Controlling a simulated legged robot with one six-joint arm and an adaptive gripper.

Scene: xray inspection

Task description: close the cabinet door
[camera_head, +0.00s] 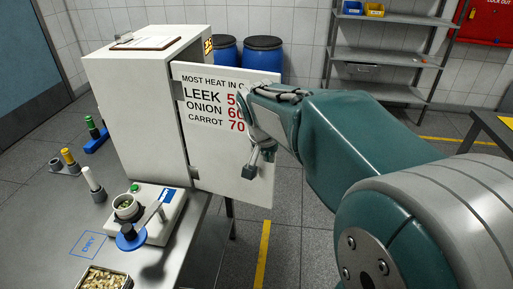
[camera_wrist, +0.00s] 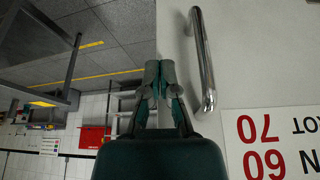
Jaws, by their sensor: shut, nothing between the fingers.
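The white cabinet (camera_head: 130,105) stands on the metal table. Its door (camera_head: 215,165), printed with vegetable names and red numbers, stands open, swung out to the right of the cabinet; the inside is mostly hidden behind it. In the wrist view the door face (camera_wrist: 260,60) fills the right side, with its lettering upside down. A chrome bar handle (camera_wrist: 204,60) is fixed on that face near the door's edge. My gripper (camera_wrist: 153,70) is shut and empty, its fingertips at the door's edge, left of the handle in the wrist view. I cannot tell whether they touch the door.
A scale (camera_head: 150,215) with a small bowl is on the table in front of the cabinet, near a tray of cut pieces (camera_head: 100,278). A clipboard (camera_head: 145,42) lies on the cabinet. Blue barrels (camera_head: 262,53) and a metal shelf (camera_head: 385,55) stand behind. Floor right of the door is clear.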

